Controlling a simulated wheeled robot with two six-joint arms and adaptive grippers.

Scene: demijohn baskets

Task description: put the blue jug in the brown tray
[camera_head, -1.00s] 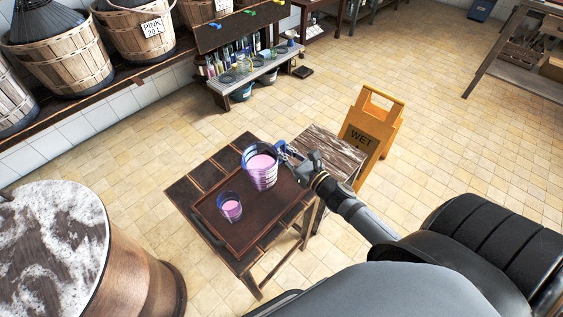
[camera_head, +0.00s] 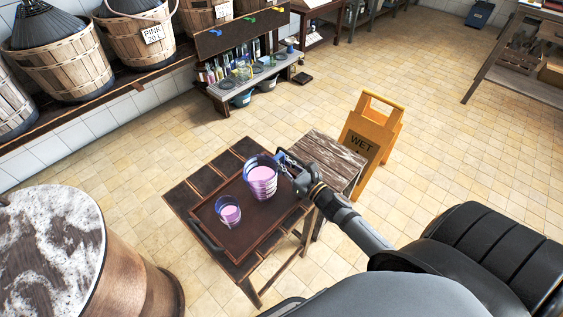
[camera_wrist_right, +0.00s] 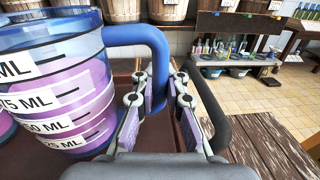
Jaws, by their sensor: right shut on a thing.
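The blue jug (camera_head: 262,180), clear with a blue rim and pink liquid, is upright over the right part of the brown tray (camera_head: 243,247). I cannot tell whether its base touches the tray. The tray lies on a small dark wooden table. My right gripper (camera_head: 287,164) is shut on the jug's handle, at the jug's right side. In the right wrist view the jug (camera_wrist_right: 62,85) fills the left, and its blue handle (camera_wrist_right: 152,50) runs between the fingers (camera_wrist_right: 160,105). My left gripper is not in view.
A smaller cup of pink liquid (camera_head: 228,212) stands in the tray, left of the jug. A weathered wooden stool (camera_head: 335,150) and a yellow wet-floor sign (camera_head: 371,130) are to the right. A large barrel (camera_head: 130,255) stands at the lower left.

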